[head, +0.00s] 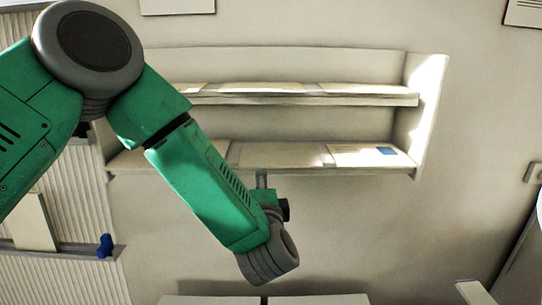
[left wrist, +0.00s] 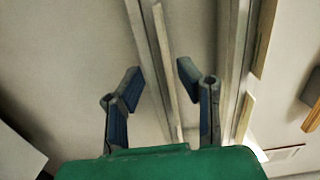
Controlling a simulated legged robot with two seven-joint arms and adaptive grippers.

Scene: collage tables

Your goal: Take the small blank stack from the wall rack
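The wall rack (head: 432,110) has two pale shelves. Flat pale stacks or sheets lie on both, including an upper middle one (head: 265,88), a lower middle one (head: 280,154) and a lower right one (head: 365,156) with a blue patch. I cannot tell which is the small blank stack. My left arm crosses in front of the rack's left part. In the head view its gripper is mostly hidden behind the wrist. In the left wrist view my left gripper (left wrist: 159,72) is open, its fingers apart, with long pale edges beyond them. No held object shows. My right gripper is not in view.
A ribbed pale panel (head: 60,200) with a ledge and a small blue object (head: 105,246) stands at the left. Pale surfaces (head: 320,299) show at the bottom edge. The wall below the rack is bare. A small fixture (head: 534,172) is on the right wall.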

